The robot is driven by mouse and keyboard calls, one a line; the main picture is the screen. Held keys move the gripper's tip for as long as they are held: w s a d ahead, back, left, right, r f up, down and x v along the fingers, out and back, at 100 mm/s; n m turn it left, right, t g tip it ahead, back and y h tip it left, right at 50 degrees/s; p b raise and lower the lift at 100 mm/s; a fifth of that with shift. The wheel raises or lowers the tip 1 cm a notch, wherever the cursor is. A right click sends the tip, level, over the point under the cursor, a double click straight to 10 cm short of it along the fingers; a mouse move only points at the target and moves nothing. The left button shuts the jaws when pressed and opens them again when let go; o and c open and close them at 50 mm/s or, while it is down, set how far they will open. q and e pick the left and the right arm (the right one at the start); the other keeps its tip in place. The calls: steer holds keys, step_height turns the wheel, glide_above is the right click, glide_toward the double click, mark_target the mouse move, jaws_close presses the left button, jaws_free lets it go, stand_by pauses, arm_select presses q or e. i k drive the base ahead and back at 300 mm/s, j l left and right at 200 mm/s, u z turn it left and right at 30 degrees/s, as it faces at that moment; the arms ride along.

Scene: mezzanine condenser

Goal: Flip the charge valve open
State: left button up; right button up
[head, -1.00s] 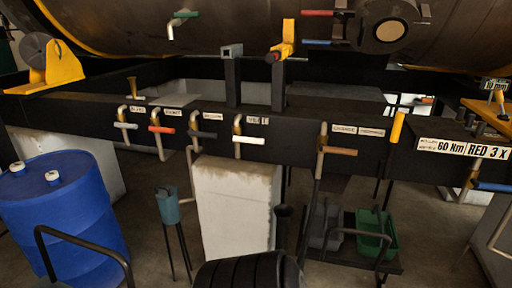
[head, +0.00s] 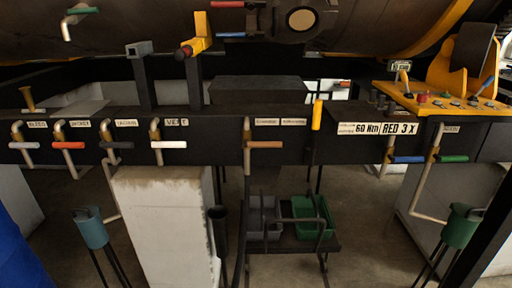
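The likely charge valve is the tan-handled lever (head: 265,144) on the front of the black beam, right of centre in the head view. Its handle lies level and points right from a brass-coloured body on a vertical pipe (head: 247,160). The small label above it (head: 267,121) is blurred but seems to read "CHARGE". Another small label sits just to its right. Neither of my grippers is in view, and nothing touches the lever.
Similar levers have white (head: 169,144), black (head: 121,145), red (head: 68,145), blue (head: 407,159) and green (head: 453,158) handles. A yellow upright handle (head: 317,115) stands right of the tan lever. Below are a green bin (head: 313,218) and concrete block (head: 160,225).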

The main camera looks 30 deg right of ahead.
mark_target(246, 143)
steer(key=z, duration=1)
